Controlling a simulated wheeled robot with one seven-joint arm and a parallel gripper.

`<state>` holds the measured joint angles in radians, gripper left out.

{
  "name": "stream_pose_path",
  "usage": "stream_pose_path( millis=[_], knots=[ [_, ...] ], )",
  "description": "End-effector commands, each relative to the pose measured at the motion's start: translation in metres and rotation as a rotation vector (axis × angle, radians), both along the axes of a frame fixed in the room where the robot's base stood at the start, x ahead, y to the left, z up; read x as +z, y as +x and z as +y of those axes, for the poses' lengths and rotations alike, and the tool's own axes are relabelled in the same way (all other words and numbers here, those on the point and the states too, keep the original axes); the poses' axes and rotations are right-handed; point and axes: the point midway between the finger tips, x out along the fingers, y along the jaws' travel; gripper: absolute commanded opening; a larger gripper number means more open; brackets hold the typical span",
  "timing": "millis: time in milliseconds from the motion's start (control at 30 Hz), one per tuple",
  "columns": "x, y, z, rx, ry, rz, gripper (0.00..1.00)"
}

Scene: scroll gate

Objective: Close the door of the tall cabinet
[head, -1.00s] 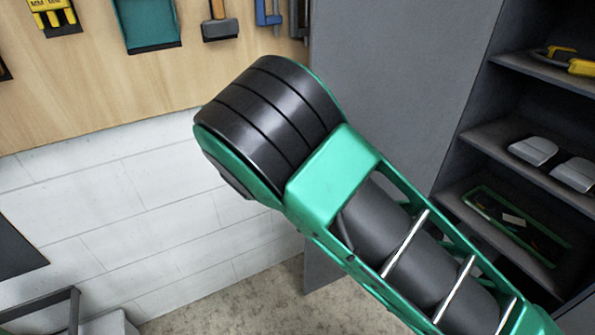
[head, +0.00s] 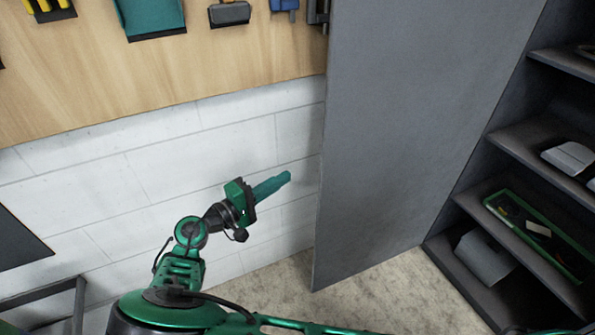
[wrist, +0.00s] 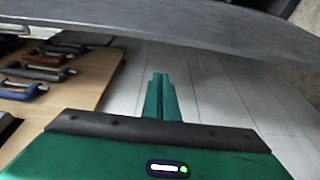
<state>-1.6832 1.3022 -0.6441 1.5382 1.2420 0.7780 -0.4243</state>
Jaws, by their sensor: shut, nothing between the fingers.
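The tall cabinet (head: 445,247) stands at the right in the head view, with its shelves exposed. Its grey door (head: 405,130) stands open, swung out toward the wall on the left. In the wrist view the door (wrist: 190,28) crosses the top as a grey slab. My gripper (head: 288,177) is to the left of the door's free edge, in front of the white wall, pointing right toward the door. Its fingers are together and empty, and they also show in the wrist view (wrist: 158,78). A small gap shows between fingertips and door edge in the head view.
A wooden tool board (head: 150,65) with hanging tools covers the upper left wall. The cabinet shelves hold a green tray (head: 535,232) and grey items (head: 570,158). A dark frame (head: 50,300) stands at lower left. The floor below the door is clear.

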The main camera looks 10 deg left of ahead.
Motion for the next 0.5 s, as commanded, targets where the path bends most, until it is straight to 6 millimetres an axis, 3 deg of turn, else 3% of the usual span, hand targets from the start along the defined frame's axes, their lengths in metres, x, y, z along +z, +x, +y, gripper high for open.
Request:
stream_pose_path(
  millis=[167,500],
  knots=[
    [0.0,0.012,-0.005,0.011,0.0,0.001,0.0],
    [0.0,0.058,-0.039,0.019,0.001,0.002,0.0]
  ],
)
